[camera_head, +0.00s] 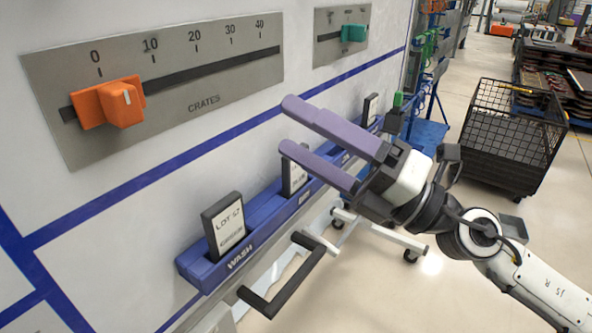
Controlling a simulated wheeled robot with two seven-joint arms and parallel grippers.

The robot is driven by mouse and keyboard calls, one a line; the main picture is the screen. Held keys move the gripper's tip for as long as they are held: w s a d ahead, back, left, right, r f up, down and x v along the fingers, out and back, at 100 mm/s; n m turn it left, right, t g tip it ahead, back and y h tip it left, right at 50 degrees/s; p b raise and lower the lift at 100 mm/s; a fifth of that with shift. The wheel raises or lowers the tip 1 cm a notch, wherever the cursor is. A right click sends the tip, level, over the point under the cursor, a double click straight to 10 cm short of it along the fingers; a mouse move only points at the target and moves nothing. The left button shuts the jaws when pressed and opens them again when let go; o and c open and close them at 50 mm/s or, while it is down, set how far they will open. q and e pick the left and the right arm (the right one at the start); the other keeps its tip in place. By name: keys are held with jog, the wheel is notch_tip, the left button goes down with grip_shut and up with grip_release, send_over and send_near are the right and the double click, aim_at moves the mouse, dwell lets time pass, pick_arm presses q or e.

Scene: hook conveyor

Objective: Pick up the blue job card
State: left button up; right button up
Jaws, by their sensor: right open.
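A blue rack (210,276) on the wall panel holds upright job cards in dark frames with white faces. The nearest card (227,226) stands above the label WASH, and its print looks like "LOT 57". A second card (294,176) stands farther along, and a third card (370,108) is at the far end. No card face looks blue. My right gripper (289,126) is open and empty, with purple fingers pointing left toward the panel. Its lower finger partly hides the second card and the rack behind it. My left gripper is not in view.
A grey CRATES scale with an orange slider (109,102) and a smaller scale with a teal slider (354,33) are on the panel. A dark handle (290,283) juts out below the rack. A black mesh cart (515,138) stands at right, with open floor before it.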

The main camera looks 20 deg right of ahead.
jog(key=a+n+g, duration=0.1)
jog(key=n+g, duration=0.3)
jog(key=n, duration=0.2)
jog(key=n+h, duration=0.5)
jog(key=h, duration=0.3)
send_near(295, 175)
notch_tip(295, 175, up, 5)
jog(key=w, duration=0.2)
jog(key=shift+f+p+x, duration=0.2)
jog(key=shift+p+x, duration=0.25)
jog(key=shift+x, duration=1.15)
jog(key=shift+f+p+x, duration=0.25)
jog(key=shift+p+x, duration=0.25)
jog(key=shift+x, duration=1.15)
jog(key=shift+f+p+x, duration=0.2)
jog(key=shift+p+x, duration=0.25)
jog(key=shift+x, duration=1.15)
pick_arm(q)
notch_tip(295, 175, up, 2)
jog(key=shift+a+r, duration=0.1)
pick_arm(e)
jog(key=shift+s+d, duration=0.15)
jog(key=shift+s, duration=0.05)
jog(key=c, duration=1.1)
jog(key=shift+c, duration=0.2)
